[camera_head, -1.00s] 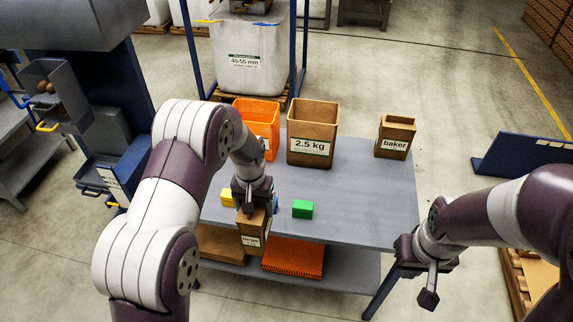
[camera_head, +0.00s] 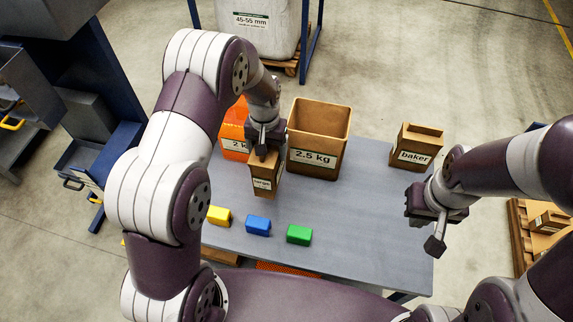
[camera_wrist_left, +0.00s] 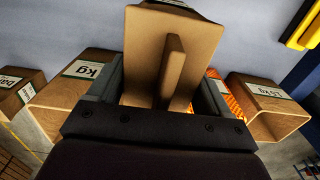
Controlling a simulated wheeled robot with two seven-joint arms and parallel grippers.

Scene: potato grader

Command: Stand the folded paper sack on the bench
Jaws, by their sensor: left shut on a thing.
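My left gripper (camera_head: 266,152) is shut on a small brown paper sack (camera_head: 264,178) with a white label whose word is too small to read. The sack is about upright over the bench (camera_head: 340,205), just in front of the bigger sacks; I cannot tell whether its base touches the bench top. In the left wrist view the held sack (camera_wrist_left: 155,45) shows between the fingers, with a raised fold down its middle. My right gripper (camera_head: 436,228) hangs empty near the bench's right edge; its fingers are too unclear to tell open from shut.
A 2.5 kg sack (camera_head: 318,135), an orange bag (camera_head: 236,130) and a baker sack (camera_head: 415,147) stand along the back. Yellow (camera_head: 219,215), blue (camera_head: 258,225) and green (camera_head: 299,235) blocks lie in front. The bench's right half is mostly clear.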

